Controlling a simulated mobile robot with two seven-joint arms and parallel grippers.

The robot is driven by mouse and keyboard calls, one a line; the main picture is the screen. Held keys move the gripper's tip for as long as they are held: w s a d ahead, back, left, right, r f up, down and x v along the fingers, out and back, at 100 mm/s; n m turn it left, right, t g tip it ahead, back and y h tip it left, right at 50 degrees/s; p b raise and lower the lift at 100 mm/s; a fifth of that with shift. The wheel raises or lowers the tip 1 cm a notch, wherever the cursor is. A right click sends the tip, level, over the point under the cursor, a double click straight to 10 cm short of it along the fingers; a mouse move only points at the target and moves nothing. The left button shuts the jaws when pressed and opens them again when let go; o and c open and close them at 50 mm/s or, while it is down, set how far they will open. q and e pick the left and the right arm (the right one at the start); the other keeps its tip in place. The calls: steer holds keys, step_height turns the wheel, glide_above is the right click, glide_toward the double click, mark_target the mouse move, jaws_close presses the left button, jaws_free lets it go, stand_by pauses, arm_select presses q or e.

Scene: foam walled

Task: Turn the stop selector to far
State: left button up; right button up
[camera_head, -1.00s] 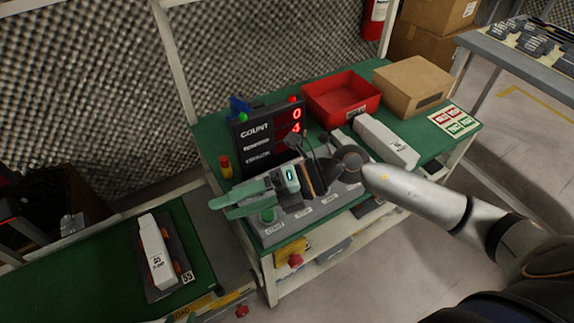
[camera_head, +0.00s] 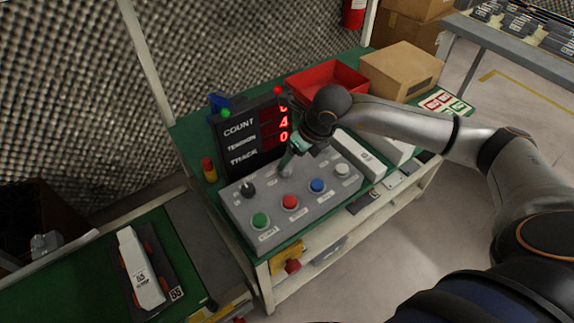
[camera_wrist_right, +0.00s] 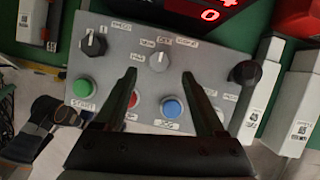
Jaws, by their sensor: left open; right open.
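The grey control panel (camera_head: 238,215) stands on the green bench top. A grey selector knob (camera_wrist_right: 160,58) sits in its upper middle with several small labels around it, too blurred to read surely. I cannot tell its setting. A black selector knob (camera_head: 247,188) is at the panel's upper left and also shows in the wrist view (camera_wrist_right: 93,45). My right gripper (camera_wrist_right: 158,74) is open and empty above the panel, its fingertips either side of the grey knob and apart from it in the picture. In the head view it (camera_head: 292,158) partly hides that knob.
Green (camera_head: 260,220), red (camera_head: 290,202) and blue (camera_head: 318,186) buttons line the panel's front. A black knob (camera_wrist_right: 245,72) is at its right. Behind stand a count display (camera_head: 240,140), a red bin (camera_head: 325,78) and a cardboard box (camera_head: 402,70). White housings (camera_head: 360,152) lie right.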

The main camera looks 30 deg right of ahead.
mark_target(285, 171)
steer(key=x, duration=0.5)
steer(key=shift+w+f, duration=0.1)
steer(key=shift+f, duration=0.05)
jaws_close()
stand_by(0.4)
